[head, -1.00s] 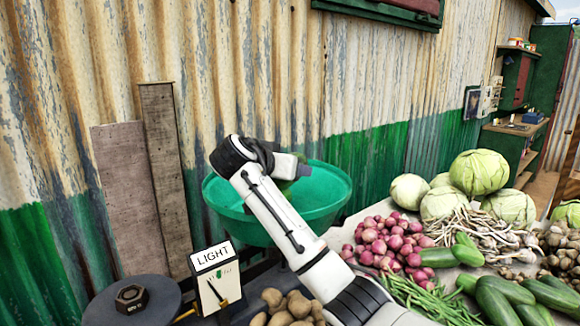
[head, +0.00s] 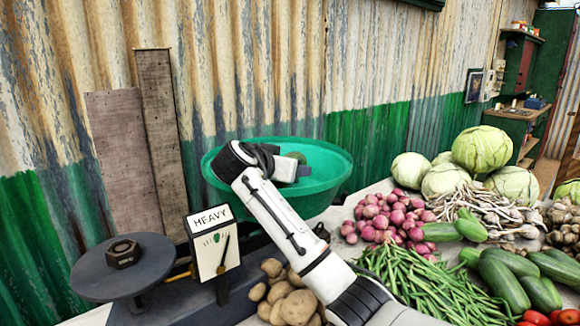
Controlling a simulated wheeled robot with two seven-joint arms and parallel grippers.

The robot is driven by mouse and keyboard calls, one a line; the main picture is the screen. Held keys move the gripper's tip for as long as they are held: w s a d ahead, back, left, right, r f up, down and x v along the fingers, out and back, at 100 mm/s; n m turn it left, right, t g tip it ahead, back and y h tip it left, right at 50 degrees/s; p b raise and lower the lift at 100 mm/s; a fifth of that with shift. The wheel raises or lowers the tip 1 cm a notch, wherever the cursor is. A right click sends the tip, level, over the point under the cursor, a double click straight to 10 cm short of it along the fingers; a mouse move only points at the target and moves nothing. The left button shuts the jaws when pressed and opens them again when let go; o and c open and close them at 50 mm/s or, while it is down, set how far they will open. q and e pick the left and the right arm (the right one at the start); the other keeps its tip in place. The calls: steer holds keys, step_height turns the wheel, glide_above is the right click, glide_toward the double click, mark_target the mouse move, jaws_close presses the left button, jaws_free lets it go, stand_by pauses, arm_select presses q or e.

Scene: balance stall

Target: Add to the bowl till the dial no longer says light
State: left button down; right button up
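The green bowl (head: 335,185) sits on the right side of the balance scale. The dial (head: 213,245) in front reads HEAVY, its dark needle near upright toward the right of the face. A dark hexagonal weight (head: 123,253) rests on the round black plate (head: 90,283) at left. My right gripper (head: 296,168) hangs over the bowl, at the end of the white arm coming from the lower right. Its fingers are too small and hidden to judge. A greenish shape shows beside it inside the bowl, unclear. Most of the bowl's contents are hidden. My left gripper is out of view.
Potatoes (head: 293,305) lie in front of the bowl. To the right are red onions (head: 385,217), green beans (head: 430,285), cucumbers (head: 503,283), cabbages (head: 482,148) and tomatoes (head: 567,317). A corrugated wall with wooden boards (head: 163,150) stands close behind the scale.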

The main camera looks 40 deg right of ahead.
steer(key=shift+f, duration=0.35)
